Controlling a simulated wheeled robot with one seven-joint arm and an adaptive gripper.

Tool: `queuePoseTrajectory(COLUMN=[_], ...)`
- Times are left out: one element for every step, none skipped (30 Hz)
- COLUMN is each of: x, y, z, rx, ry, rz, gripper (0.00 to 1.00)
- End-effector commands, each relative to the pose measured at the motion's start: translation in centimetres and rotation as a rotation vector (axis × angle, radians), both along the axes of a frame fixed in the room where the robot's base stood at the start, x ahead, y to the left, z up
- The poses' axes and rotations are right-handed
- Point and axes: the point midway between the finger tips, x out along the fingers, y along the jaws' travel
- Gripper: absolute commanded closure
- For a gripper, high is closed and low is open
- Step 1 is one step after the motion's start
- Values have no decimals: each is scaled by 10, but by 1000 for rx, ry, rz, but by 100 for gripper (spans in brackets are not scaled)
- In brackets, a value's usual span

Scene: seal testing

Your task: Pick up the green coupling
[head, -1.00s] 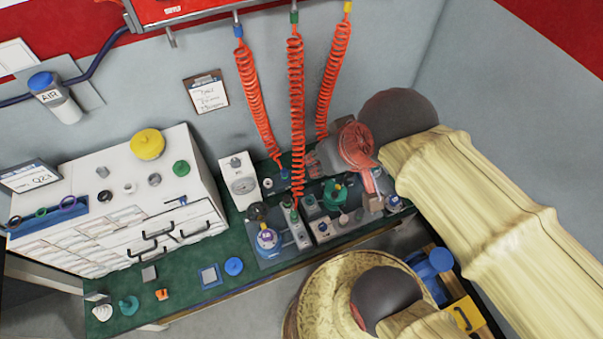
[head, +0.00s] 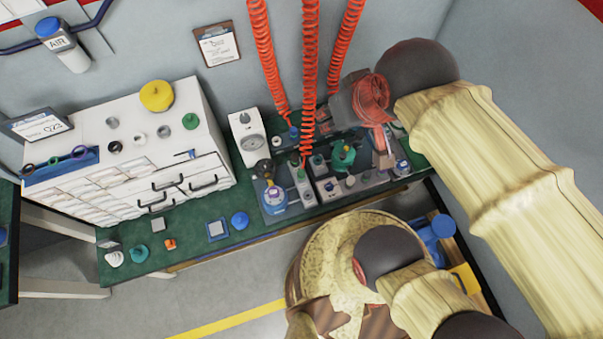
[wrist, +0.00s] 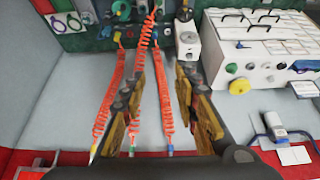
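Several green pieces show, and I cannot tell for sure which is the green coupling. A green fitting (head: 343,155) stands on the test rig on the bench. A green knob-like piece (head: 190,121) sits on the white cabinet top and also shows in the wrist view (wrist: 268,65). A teal-green piece (head: 139,253) sits at the bench's front left. My gripper (wrist: 162,85) is open and empty in the wrist view. Its fingers straddle the view of the hoses, touching no green piece that I can see. In the head view my forearm and wrist hide part of the rig's right side.
Orange coiled hoses (head: 308,80) hang over the rig close to my gripper. The white drawer cabinet (head: 133,195) stands on the green bench at left, a gauge box (head: 247,138) beside it. Several small parts, including a blue one (head: 239,220), lie along the front edge.

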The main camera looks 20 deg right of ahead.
Motion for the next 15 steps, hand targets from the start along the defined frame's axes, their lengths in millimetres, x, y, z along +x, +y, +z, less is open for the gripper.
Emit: queuePoseTrajectory(x=[0, 0, 0, 0, 0, 0, 0, 0, 0, 0, 0, 1, 2, 3, 4], y=[0, 0, 0, 0, 0, 0, 0, 0, 0, 0, 0, 0, 0, 0, 0], z=[0, 0, 0, 0, 0, 0, 0, -1, -3, -6, -10, -19, -28, -40, -61], rx=[0, 0, 0, 0, 0, 0, 0, 0, 0, 0, 0, 0, 0, 0, 0], ry=[0, 0, 0, 0, 0, 0, 0, 0, 0, 0, 4, 14, 28, 50, 88], rz=[0, 0, 0, 0, 0, 0, 0, 0, 0, 0, 0, 0, -1, -1, -1], gripper=[70, 70, 70, 70, 70, 69, 67, 66, 63, 62, 60, 58, 56, 54, 52])
